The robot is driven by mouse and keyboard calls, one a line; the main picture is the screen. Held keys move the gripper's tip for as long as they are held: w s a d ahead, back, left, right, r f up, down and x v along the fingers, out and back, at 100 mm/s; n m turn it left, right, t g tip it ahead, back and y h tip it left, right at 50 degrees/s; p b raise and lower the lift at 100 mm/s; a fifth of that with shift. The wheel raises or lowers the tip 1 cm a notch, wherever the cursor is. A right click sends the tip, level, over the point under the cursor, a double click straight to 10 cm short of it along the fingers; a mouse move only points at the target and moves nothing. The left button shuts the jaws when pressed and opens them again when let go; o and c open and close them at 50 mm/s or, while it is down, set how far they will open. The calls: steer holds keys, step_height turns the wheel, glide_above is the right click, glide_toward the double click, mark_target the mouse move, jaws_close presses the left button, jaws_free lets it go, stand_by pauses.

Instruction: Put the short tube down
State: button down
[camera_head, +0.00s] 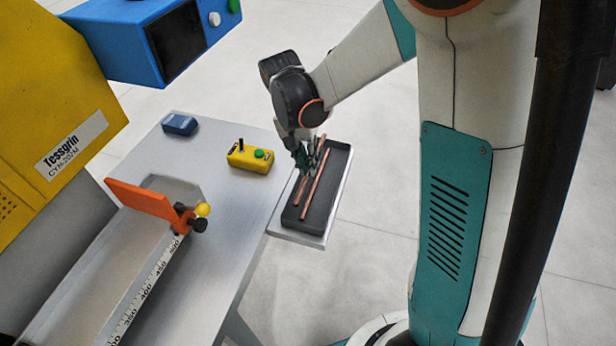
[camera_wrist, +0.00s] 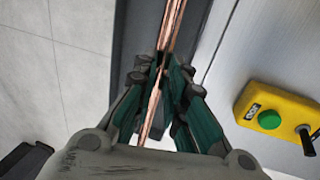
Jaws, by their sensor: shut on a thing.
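My gripper (camera_head: 308,158) is over the dark tray (camera_head: 338,160), fingers pointing down into it. Two copper tubes show there: a left tube (camera_head: 298,194), partly hidden by the fingers, and a right tube (camera_head: 309,199), which runs along the tray. In the wrist view, the green-sided fingers of my gripper (camera_wrist: 163,68) are closed around a copper tube (camera_wrist: 151,122) that runs out on both sides of them. The held tube seems to be the left, shorter one. Whether it touches the tray floor cannot be told.
The tray sits on a light shelf beside the grey table (camera_head: 225,200). A yellow button box (camera_head: 250,158) and a blue device (camera_head: 180,124) stand on the table. An orange stop (camera_head: 143,199) and ruler (camera_head: 150,285) lie further left, below the yellow machine (camera_head: 50,110).

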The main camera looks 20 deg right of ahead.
mark_target(311, 186)
steer(key=x, duration=0.3)
steer(key=a+b+x, duration=0.1)
steer(key=x, duration=0.1)
steer(key=shift+w+f, duration=0.15)
steer(key=shift+w, duration=0.2)
steer(key=shift+s, duration=0.15)
steer(key=shift+f, duration=0.15)
steer(key=c, duration=1.9)
jaws_free()
steer(key=shift+f, duration=0.1)
